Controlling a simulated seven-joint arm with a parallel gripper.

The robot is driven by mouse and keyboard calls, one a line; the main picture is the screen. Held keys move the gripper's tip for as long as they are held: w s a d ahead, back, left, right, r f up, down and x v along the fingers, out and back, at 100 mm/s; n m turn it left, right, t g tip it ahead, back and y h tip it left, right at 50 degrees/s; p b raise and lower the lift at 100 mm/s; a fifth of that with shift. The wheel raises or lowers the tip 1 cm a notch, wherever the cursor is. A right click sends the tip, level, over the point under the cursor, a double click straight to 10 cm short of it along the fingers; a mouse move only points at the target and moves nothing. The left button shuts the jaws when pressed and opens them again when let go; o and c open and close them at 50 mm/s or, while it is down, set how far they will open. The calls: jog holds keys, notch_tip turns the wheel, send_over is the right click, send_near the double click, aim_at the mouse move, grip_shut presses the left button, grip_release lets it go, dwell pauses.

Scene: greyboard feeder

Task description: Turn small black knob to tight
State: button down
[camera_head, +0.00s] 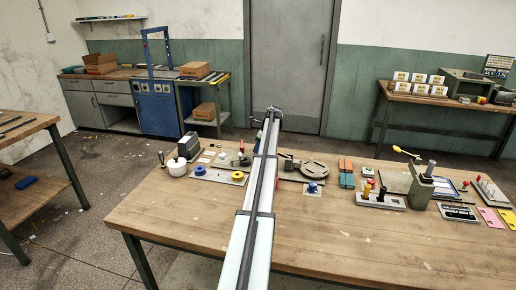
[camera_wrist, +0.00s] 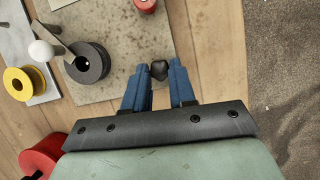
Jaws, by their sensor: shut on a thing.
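In the wrist view, the small black knob (camera_wrist: 159,70) sits between the tips of my gripper's two blue fingers (camera_wrist: 158,78). My gripper is shut on it. The knob is over the right part of a grey, speckled plate (camera_wrist: 118,78); its base and any marking for tight are not visible. In the head view my long arm runs over the wooden table (camera_head: 330,237) and covers the knob; the fingers cannot be made out clearly there.
In the wrist view, a larger black round part (camera_wrist: 90,62), a white ball (camera_wrist: 41,50) and a yellow wheel (camera_wrist: 17,84) lie left of my fingers. A red knob (camera_wrist: 146,5) is at the top, and a red round part (camera_wrist: 40,160) is lower left. The table's front is clear.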

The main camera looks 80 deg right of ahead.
jog(key=n+y, duration=0.1)
jog(key=n, duration=0.3)
jog(key=shift+d+y, duration=0.35)
jog(key=shift+y, duration=0.05)
jog(key=n+g+y, duration=0.1)
jog(key=n, duration=0.3)
jog(key=shift+w+d, duration=0.1)
jog(key=n, duration=0.2)
jog(key=n+g+y, duration=0.1)
jog(key=n, duration=0.1)
jog(key=shift+w+d+n+y, duration=0.1)
jog(key=shift+w+n+y, duration=0.05)
jog(key=shift+n+y, duration=0.15)
jog(key=shift+w+n+g, duration=0.1)
jog(key=shift+n+g, duration=0.8)
jog(key=shift+n, duration=1.1)
jog(key=c, duration=0.9)
grip_release()
jog(key=shift+y, duration=0.3)
